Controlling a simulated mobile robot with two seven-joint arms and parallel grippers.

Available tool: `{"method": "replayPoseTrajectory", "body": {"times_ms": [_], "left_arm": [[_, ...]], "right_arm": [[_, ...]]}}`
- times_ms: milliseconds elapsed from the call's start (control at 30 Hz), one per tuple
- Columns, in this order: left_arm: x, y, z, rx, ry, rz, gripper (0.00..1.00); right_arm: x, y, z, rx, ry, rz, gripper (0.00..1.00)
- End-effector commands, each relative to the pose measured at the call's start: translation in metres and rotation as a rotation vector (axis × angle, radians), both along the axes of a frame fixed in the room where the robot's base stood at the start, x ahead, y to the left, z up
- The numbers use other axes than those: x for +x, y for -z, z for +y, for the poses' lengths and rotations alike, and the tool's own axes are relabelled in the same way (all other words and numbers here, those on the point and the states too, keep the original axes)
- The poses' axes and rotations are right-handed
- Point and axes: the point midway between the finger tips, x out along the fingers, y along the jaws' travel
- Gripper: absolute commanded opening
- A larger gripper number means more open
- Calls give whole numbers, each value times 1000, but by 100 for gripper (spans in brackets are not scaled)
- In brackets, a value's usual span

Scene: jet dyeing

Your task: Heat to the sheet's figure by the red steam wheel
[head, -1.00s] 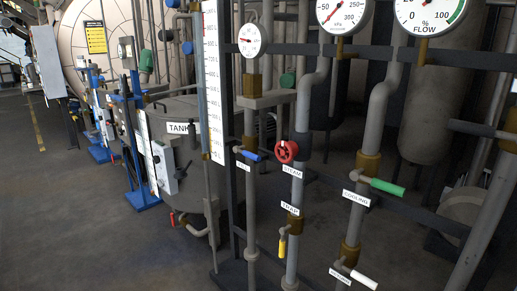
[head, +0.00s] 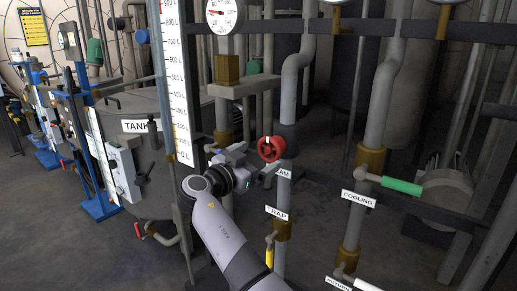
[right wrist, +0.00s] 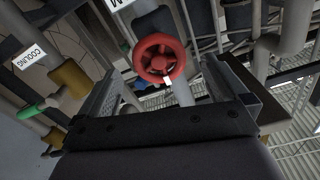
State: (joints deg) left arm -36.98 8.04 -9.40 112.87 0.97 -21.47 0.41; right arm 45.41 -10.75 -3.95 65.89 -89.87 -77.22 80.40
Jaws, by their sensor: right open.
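The red steam wheel (head: 270,149) sits on a grey vertical pipe in the middle of the head view. The white steam label (head: 284,174) below it is partly hidden by my gripper, with only "AM" showing. My right gripper (head: 262,168) is just left of and below the wheel, jaws open. In the right wrist view the wheel (right wrist: 160,57) shows between the two open fingers (right wrist: 172,75), ahead of the palm; whether they touch it cannot be told. A round dial (head: 226,13) with a red needle is cut by the top edge. My left gripper is not in view.
The green cooling handle (head: 401,185) is to the right, the yellow trap handle (head: 269,254) below. A scaled level gauge (head: 177,90) stands left of my arm, before the tank (head: 130,108). A dark horizontal bar (head: 425,205) crosses the pipes. A yellow notice (head: 33,27) hangs far left.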

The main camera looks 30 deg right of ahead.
Motion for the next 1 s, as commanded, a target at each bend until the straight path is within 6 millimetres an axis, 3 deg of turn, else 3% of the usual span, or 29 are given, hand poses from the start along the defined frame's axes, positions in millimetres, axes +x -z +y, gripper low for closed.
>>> {"method": "replayPoseTrajectory", "body": {"times_ms": [400, 767, 800, 933, 1000], "left_arm": [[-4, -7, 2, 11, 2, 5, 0], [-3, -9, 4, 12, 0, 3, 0], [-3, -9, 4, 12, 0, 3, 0], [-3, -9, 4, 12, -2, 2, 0], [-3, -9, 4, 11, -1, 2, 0]], "right_arm": [[22, -1, -54, -1, -1, 3, 100], [26, 1, -62, 1, -2, 2, 100], [26, 1, -62, 1, -2, 2, 97], [26, 1, -62, 1, -2, 2, 54], [26, 1, -62, 1, -2, 2, 51]]}}
